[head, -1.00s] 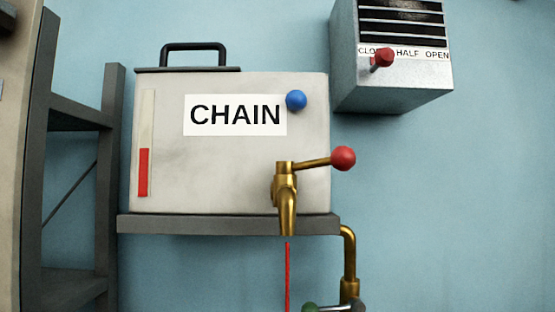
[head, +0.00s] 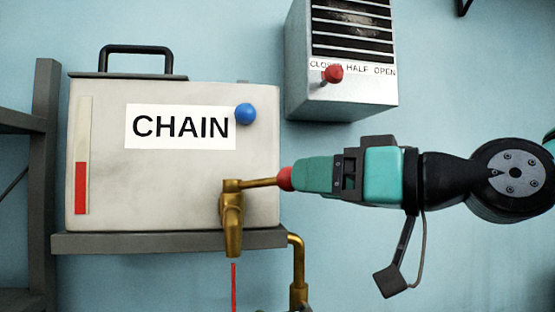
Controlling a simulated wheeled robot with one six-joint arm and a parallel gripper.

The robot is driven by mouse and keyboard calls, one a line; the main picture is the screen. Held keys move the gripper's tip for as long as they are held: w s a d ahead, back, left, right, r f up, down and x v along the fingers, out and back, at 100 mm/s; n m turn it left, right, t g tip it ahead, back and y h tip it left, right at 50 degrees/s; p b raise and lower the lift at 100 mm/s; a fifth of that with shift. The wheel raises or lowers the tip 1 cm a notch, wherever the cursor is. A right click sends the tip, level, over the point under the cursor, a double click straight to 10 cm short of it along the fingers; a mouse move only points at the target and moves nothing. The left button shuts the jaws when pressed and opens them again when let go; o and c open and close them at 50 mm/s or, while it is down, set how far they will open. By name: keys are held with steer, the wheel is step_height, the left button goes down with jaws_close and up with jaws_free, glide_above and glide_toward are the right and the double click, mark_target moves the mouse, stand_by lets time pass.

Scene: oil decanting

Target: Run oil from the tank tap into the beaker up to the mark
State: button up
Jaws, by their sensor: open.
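The pale tank (head: 100,180) labelled CHAIN sits on a grey shelf, with a red level in its gauge strip (head: 82,187) at a little under half. The brass tap (head: 232,215) is on its lower right, and its lever points right to a red knob (head: 284,179). My gripper (head: 293,177) reaches in from the right, jaws open, with its tip at the knob and partly covering it. I cannot tell whether they touch. A thin red stream (head: 234,288) shows below the spout and runs out of frame. The beaker is not in view.
A blue ball knob (head: 245,113) is on the tank's front, and a black handle (head: 140,50) on top. A vent box (head: 340,95) marked CLOSED, HALF, OPEN hangs above my gripper, its red lever near CLOSED. A brass pipe (head: 297,270) runs below the shelf (head: 150,243).

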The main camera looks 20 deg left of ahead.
mark_target(276, 179)
steer(key=p+x, duration=0.2)
steer(key=x, duration=0.3)
steer(key=shift+r, duration=0.15)
steer(key=shift+w+a+f, duration=0.15)
steer(key=shift+a+f, duration=0.05)
steer(key=shift+a, duration=0.55)
steer(key=shift+c, duration=0.3)
jaws_close()
